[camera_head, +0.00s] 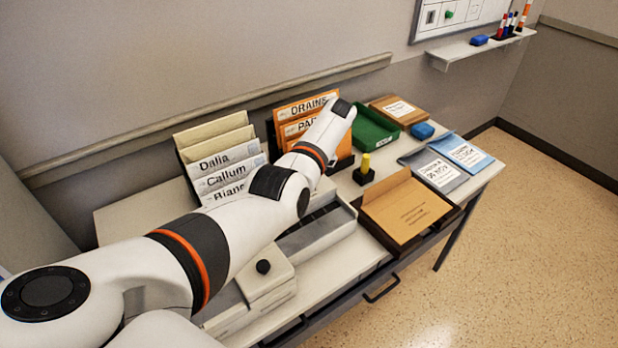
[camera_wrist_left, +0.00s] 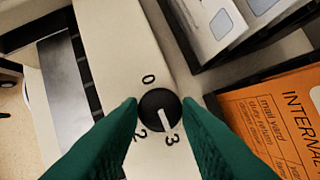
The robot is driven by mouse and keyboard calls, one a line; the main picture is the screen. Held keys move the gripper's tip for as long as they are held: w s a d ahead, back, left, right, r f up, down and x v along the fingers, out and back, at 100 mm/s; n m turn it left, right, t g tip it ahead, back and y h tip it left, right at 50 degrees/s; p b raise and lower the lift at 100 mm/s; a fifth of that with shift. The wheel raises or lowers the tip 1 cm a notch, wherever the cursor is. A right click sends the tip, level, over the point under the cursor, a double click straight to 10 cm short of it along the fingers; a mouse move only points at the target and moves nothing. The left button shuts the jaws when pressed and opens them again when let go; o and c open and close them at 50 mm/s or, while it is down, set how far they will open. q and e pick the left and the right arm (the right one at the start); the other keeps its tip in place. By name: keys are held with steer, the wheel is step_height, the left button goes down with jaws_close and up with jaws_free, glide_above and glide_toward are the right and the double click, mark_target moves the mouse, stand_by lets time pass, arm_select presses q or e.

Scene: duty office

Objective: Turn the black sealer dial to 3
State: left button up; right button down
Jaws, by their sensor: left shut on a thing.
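The black sealer dial (camera_wrist_left: 152,101) sits on a cream panel (camera_wrist_left: 112,32) in the left wrist view. Its white pointer is at the 3; 0 and 2 also show beside it. My left gripper (camera_wrist_left: 161,106) has its green fingers on either side of the dial and is shut on it. In the head view my left arm reaches across the table and hides part of the white machine (camera_head: 258,292); my left gripper does not show there. A round black knob (camera_head: 263,266) stands on that machine; I cannot tell if it is the dial. My right gripper is not in view.
File racks with cream folders (camera_head: 222,160) and orange folders (camera_head: 303,107) stand at the back. In the wrist view an orange envelope (camera_wrist_left: 275,110) is close to the dial.

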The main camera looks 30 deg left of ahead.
arm_select(q)
steer(key=shift+r, duration=0.1)
steer(key=o, duration=1)
steer(key=shift+c, duration=0.2)
steer(key=b+v, duration=0.3)
steer(key=v, duration=0.9)
steer(key=shift+b, duration=0.3)
steer(key=shift+s+a, duration=0.1)
